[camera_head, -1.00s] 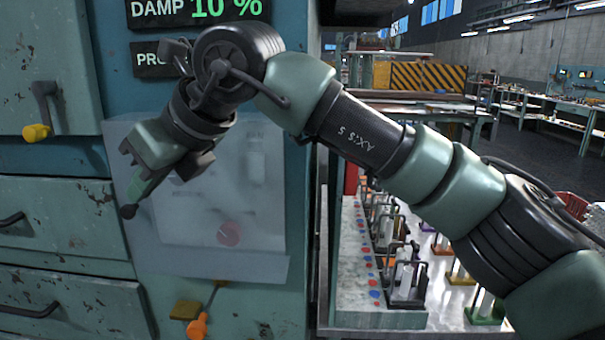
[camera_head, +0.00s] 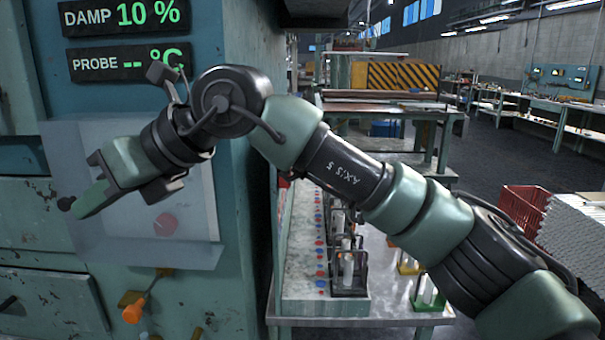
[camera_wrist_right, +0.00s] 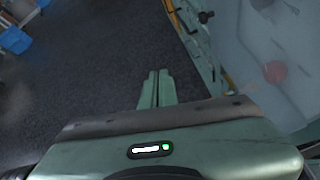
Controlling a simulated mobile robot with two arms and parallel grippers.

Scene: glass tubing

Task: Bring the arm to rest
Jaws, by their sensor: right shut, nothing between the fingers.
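My right arm reaches in from the lower right of the head view and bends at the elbow across the front of the cabinet. Its gripper (camera_head: 78,203) points left and slightly down, in front of the clear panel on the cabinet. The right wrist view shows its two fingers (camera_wrist_right: 157,88) pressed together with nothing between them, over dark floor. My left gripper is not in view.
The green cabinet (camera_head: 250,230) has a clear cover (camera_head: 200,225) over a red knob (camera_head: 166,225), and an orange-handled lever (camera_head: 134,312) below. A bench (camera_head: 330,306) with small racks stands beside it. A red crate (camera_head: 525,205) is at right. Blue bins (camera_wrist_right: 14,40) lie on the floor.

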